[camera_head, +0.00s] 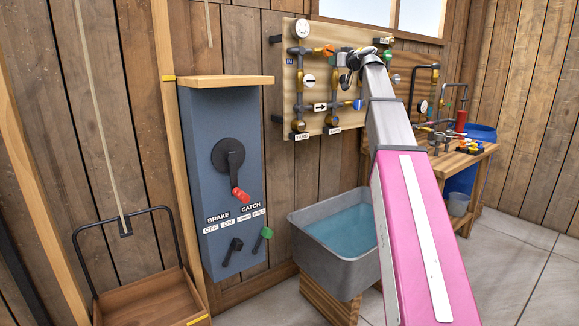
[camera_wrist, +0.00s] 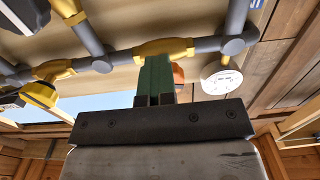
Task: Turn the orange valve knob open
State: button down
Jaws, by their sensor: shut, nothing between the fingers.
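The orange valve knob (camera_head: 328,50) is on the upper pipe of the wooden pipe board (camera_head: 315,110), just right of the white gauge (camera_head: 301,28). In the wrist view only part of the orange knob (camera_wrist: 178,75) shows, behind the green fingers. My gripper (camera_head: 346,66) is at the board, close to the right of the knob in the head view. In the wrist view the green fingers of my gripper (camera_wrist: 155,78) are together, with nothing between them. I cannot tell whether they touch the knob.
A blue knob (camera_head: 358,104) and several pipes and labels share the board. Below stands a grey water tub (camera_head: 320,262). A blue-grey lever cabinet (camera_head: 215,165) is at left, and a wooden workbench (camera_head: 455,160) with pipework at right.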

jog(key=shift+w+d+f, duration=0.1)
jog(key=shift+w+d, duration=0.05)
jog(key=shift+w, duration=0.4)
jog(key=shift+w+d+f, duration=0.1)
jog(key=shift+w, duration=0.45)
jog(key=shift+d, duration=0.1)
jog(key=v, duration=0.6)
jog(key=shift+s+f, duration=0.2)
jog(key=shift+f, duration=0.05)
